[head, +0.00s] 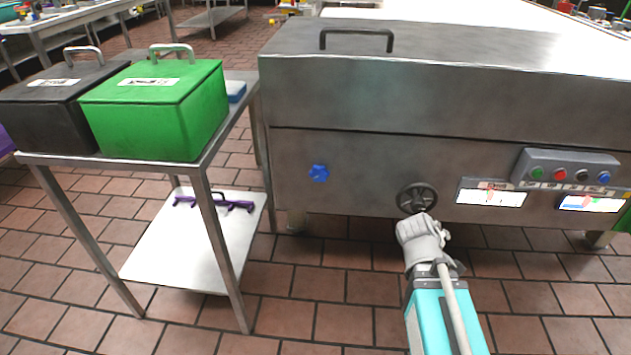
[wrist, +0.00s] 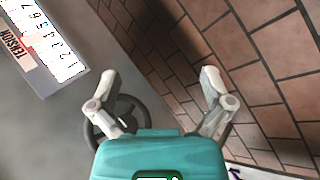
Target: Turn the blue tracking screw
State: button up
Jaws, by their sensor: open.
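The blue tracking screw (head: 319,173) is a small blue knob on the lower front of the steel machine (head: 400,105), left of a black handwheel (head: 417,198). My gripper (head: 418,222) is in front of the machine, just below the handwheel and to the right of the blue screw, apart from it. In the wrist view my gripper (wrist: 160,79) has its two fingers spread with nothing between them. The handwheel (wrist: 128,108) shows partly behind the left finger there. The blue screw is not seen in the wrist view.
A panel marked TENSION (wrist: 45,45) is on the machine. A box of coloured buttons (head: 567,172) is at the right. A steel cart (head: 190,170) with a green box (head: 160,110) and a black box (head: 50,115) stands at the left. Tiled floor is clear in front.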

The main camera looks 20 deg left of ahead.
jog(key=w+a+r+n+t+b, duration=0.2)
jog(key=a+n+t, duration=0.2)
jog(key=a+n, duration=0.3)
jog(key=n+t+y+b, duration=0.4)
jog(key=n+t+y, duration=0.4)
jog(key=n, duration=1)
send_near(319, 177)
jog(key=s+d, duration=0.1)
jog(key=s, duration=0.2)
jog(key=shift+r+g+y, duration=0.3)
jog(key=shift+g+y, duration=0.1)
jog(key=shift+x, duration=6.9)
